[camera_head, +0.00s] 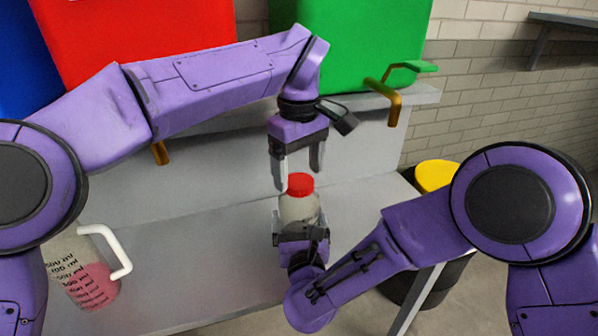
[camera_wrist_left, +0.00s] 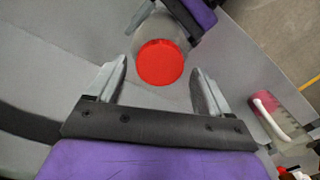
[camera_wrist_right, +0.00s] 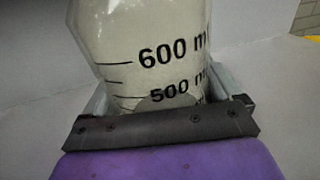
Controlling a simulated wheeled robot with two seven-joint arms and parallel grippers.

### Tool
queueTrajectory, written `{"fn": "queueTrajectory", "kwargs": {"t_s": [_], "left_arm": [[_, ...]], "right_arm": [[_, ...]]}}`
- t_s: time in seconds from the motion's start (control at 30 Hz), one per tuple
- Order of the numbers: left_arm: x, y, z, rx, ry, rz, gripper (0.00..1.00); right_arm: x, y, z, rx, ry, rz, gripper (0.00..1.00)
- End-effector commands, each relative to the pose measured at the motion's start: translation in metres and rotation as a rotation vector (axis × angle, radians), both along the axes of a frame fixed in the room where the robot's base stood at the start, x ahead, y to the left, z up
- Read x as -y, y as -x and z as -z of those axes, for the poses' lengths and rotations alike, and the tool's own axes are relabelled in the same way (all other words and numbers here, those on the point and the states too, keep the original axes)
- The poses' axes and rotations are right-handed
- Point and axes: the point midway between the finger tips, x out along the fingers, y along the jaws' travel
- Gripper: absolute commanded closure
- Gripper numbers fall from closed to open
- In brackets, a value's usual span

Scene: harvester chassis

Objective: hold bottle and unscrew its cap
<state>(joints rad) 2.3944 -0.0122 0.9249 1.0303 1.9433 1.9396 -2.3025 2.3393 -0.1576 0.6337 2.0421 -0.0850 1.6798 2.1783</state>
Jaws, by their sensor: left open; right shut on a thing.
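A clear bottle (camera_head: 298,209) with a red cap (camera_head: 299,184) stands upright on the grey table. My right gripper (camera_head: 302,232) is shut on the bottle's body from the front. In the right wrist view the bottle (camera_wrist_right: 150,45) shows black volume marks between the fingers. My left gripper (camera_head: 299,177) points down over the bottle and is open. Its fingers are near the cap's height in the head view. In the left wrist view the red cap (camera_wrist_left: 160,62) lies just beyond the open fingertips, roughly centred between them. The cap is on the bottle.
A jug with pink liquid and a white handle (camera_head: 110,250) stands at the table's left. Red (camera_head: 140,30) and green (camera_head: 350,40) tanks with taps are behind. A yellow-topped black bin (camera_head: 437,175) is at right.

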Motion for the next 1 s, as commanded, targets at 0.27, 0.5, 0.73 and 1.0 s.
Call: {"fn": "queueTrajectory", "kwargs": {"t_s": [0.27,0.5,0.73,1.0], "left_arm": [[0.000,0.000,0.018,-0.001,0.001,-0.001,0.20],[0.000,0.000,0.018,-0.001,0.001,-0.001,0.49],[0.000,0.000,0.018,0.000,0.001,-0.001,0.39],[0.000,0.000,0.018,-0.001,0.001,-0.001,0.17]], "right_arm": [[0.000,0.000,0.000,0.000,0.000,0.000,0.94],[0.000,0.000,0.000,0.000,0.000,0.000,0.94],[0.000,0.000,0.000,0.000,0.000,0.000,0.94],[0.000,0.000,0.000,0.000,0.000,0.000,0.94]]}}
